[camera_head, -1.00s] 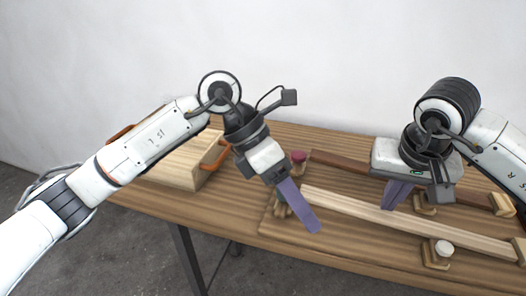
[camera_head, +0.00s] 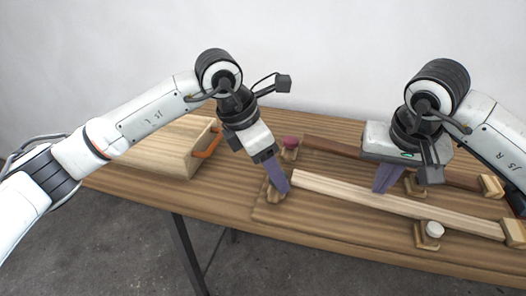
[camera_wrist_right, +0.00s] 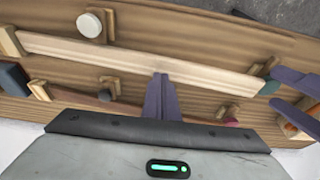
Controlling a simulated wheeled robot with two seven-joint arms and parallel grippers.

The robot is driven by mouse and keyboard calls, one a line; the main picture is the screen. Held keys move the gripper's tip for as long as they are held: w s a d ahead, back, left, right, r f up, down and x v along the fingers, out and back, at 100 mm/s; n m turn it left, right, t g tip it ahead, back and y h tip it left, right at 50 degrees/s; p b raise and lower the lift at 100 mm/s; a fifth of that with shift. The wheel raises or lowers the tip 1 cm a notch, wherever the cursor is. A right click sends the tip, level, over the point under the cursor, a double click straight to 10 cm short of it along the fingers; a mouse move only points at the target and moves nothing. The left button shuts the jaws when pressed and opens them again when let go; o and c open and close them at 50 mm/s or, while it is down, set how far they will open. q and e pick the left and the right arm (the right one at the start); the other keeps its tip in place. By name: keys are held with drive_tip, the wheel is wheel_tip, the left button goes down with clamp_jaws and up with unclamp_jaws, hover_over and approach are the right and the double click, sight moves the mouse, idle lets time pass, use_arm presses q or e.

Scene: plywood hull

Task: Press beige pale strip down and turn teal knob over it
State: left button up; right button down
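The beige pale strip (camera_head: 400,205) lies lengthwise on the wooden board, its right end in a wooden end block (camera_head: 514,232). My right gripper (camera_head: 382,189) points down with its purple fingers together, the tips on or just over the strip's middle; the right wrist view shows them there too (camera_wrist_right: 160,78). My left gripper (camera_head: 281,188) is at the strip's left end, fingers down, over a wooden block (camera_head: 275,195). In the right wrist view its two fingers are apart. The teal knob (camera_wrist_right: 270,87) shows as a small patch beside them; the head view hides it.
A dark brown strip (camera_head: 335,147) runs behind the pale one. A red knob (camera_head: 291,142) stands near its left end. A white knob (camera_head: 434,229) stands in front of the pale strip. A wooden box with an orange handle (camera_head: 207,145) stands at the left.

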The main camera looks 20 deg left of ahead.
use_arm(q)
drive_tip(key=shift+x, duration=1.35)
drive_tip(key=shift+c, duration=0.6)
drive_tip(key=c, duration=0.9)
drive_tip(key=shift+c, duration=0.2)
use_arm(e)
drive_tip(key=shift+f, duration=0.15)
drive_tip(key=shift+f, duration=0.75)
